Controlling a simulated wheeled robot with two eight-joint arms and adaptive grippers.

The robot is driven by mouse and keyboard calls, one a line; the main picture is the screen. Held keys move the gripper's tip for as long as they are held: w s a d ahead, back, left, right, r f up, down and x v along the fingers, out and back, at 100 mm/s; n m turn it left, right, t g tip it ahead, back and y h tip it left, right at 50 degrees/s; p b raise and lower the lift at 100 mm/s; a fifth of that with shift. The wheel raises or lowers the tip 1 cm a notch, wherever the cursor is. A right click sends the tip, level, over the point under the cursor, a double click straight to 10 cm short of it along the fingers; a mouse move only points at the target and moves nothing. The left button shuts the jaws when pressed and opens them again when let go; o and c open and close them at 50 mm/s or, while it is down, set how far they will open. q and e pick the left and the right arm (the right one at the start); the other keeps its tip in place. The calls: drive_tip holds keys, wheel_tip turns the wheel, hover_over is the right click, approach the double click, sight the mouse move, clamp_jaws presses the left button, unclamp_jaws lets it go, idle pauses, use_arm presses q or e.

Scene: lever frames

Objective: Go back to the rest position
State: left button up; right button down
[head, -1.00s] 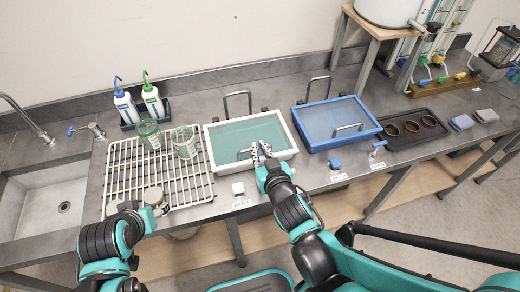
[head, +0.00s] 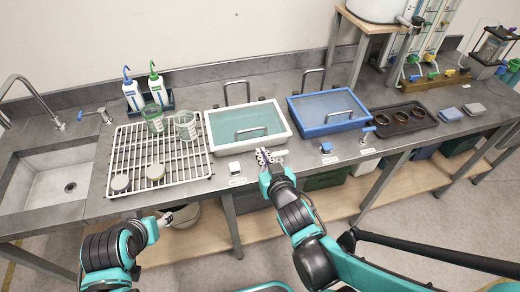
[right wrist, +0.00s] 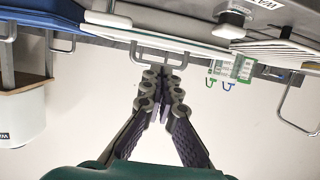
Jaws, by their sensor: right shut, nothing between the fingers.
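My right gripper (head: 268,156) is shut and empty. It is at the bench's front edge, just in front of the white-rimmed tray of green liquid (head: 288,124). In the right wrist view its fingers (right wrist: 162,80) meet with nothing between them. My left gripper (head: 166,219) is low at the left, in front of the bench edge and below the drying rack (head: 145,183). It is small and dark there, so I cannot tell whether it is open or shut. No object shows in it.
A blue tray (head: 330,130) and a dark tray (head: 432,120) of rings are to the right. The sink (head: 50,190) is at the left. The floor before the bench is free.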

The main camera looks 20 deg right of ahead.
drive_tip(key=shift+f, duration=0.15)
drive_tip(key=shift+s+d+f+g, duration=0.15)
drive_tip(key=shift+d+g, duration=0.15)
drive_tip(key=shift+d, duration=0.1)
drive_tip(key=s+d+f+g, duration=0.1)
drive_tip(key=s+d+g, duration=0.2)
drive_tip(key=s+g, duration=0.3)
drive_tip(key=s, duration=0.5)
drive_tip(key=shift+s+f+g+h, duration=0.25)
drive_tip(key=shift+f+g+h, duration=0.05)
drive_tip(key=shift+f+g, duration=0.1)
drive_tip(key=shift+a, duration=0.1)
